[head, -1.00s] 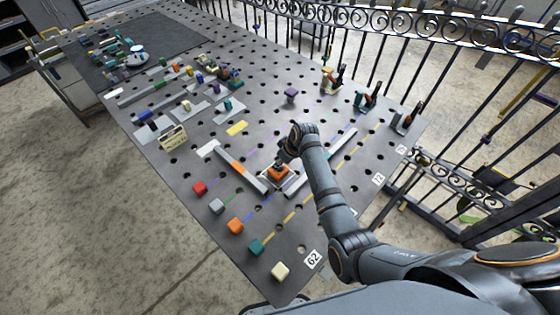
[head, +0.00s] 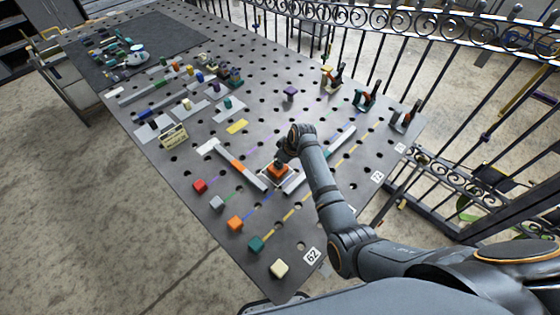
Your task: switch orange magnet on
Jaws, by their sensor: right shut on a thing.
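The orange magnet (head: 278,169) is a small orange block with a dark top, sitting on the perforated table between two grey bars. My right gripper (head: 282,160) points down at its top and is shut on it; the wrist partly hides the contact. I cannot make out the position of the magnet's switch. My left gripper is not in view.
A grey bar with an orange section (head: 240,167) lies left of the magnet. A red block (head: 199,187), an orange block (head: 235,223), a teal block (head: 256,243) and a cream block (head: 279,268) line the near edge. Upright clamps (head: 365,98) stand by the railing.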

